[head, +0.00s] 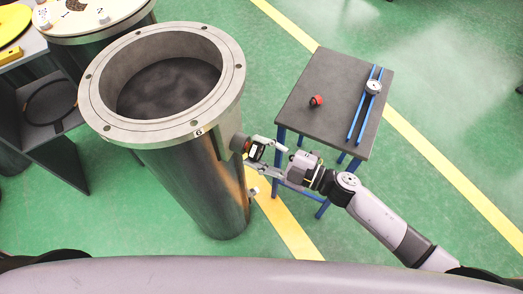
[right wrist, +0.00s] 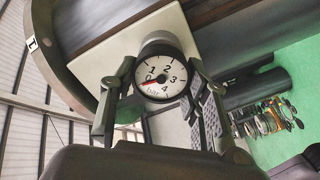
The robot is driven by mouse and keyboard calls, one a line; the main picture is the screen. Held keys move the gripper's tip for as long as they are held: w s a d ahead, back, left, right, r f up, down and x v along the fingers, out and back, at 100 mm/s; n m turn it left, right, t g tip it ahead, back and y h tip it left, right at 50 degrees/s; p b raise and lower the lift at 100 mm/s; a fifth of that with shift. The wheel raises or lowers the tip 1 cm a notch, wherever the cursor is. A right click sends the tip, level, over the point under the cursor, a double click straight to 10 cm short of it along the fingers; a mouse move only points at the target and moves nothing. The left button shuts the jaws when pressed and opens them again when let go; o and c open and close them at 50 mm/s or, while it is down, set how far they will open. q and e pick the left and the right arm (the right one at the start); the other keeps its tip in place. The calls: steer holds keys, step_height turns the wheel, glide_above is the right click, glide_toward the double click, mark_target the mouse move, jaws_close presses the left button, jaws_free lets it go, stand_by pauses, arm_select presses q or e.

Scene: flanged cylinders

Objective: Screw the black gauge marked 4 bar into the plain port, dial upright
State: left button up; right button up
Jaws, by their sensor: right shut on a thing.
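The black gauge (head: 255,151) is at the side of the large grey flanged cylinder (head: 182,175), just below its rim. In the right wrist view the gauge's white dial (right wrist: 161,77) reads 0 to 4 bar, with a red needle near 0. My right gripper (head: 264,157) is shut on the gauge, with one finger on each side. A pale plate (right wrist: 130,45) lies behind the gauge. The port is hidden behind the gauge, so I cannot tell whether the thread is engaged. My left gripper is not in view.
A dark table (head: 335,85) with blue legs stands to the right. It bears a small red-and-black part (head: 316,101) and a white-faced gauge (head: 373,87) on two blue rails. Open green floor surrounds the table.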

steer(key=shift+a, duration=0.1)
stand_by(0.7)
steer(key=o, duration=1)
steer(key=shift+c, duration=0.2)
steer(key=o, duration=0.4)
steer(key=shift+w+a, duration=0.1)
steer(key=shift+a, duration=0.1)
steer(key=shift+o, duration=0.5)
steer(key=shift+d, duration=0.1)
steer(key=shift+o, duration=0.4)
steer(key=shift+o, duration=0.7)
steer(key=shift+f, duration=0.3)
